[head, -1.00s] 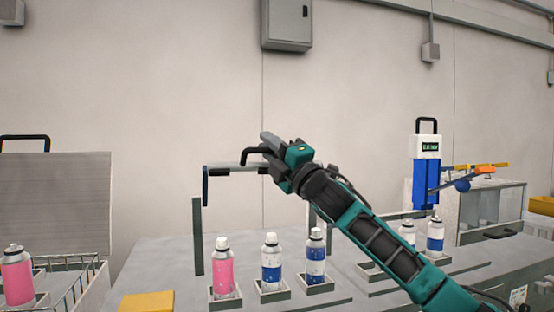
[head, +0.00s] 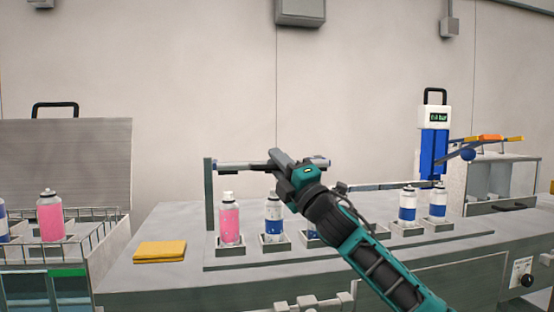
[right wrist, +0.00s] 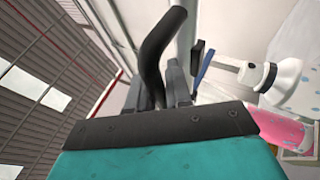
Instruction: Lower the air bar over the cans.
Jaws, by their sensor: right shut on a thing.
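The air bar (head: 236,165) is a grey horizontal bar beside an upright post (head: 209,200). It is a little above the tops of the left cans, with a gap still showing. My right gripper (head: 280,161) is shut on the bar's black handle, which shows in the right wrist view (right wrist: 155,50). Below the bar stand a pink can (head: 230,224) and a blue-and-white can (head: 273,214) in square holders. A third can (head: 312,232) is mostly hidden behind my gripper. The pink can also shows in the right wrist view (right wrist: 283,130). My left gripper is out of view.
Two blue-and-white cans (head: 407,206) stand in holders further right, near a blue device with a display (head: 434,150). A folded yellow cloth (head: 160,251) lies on the bench. A wire basket (head: 95,240) with cans is at the left.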

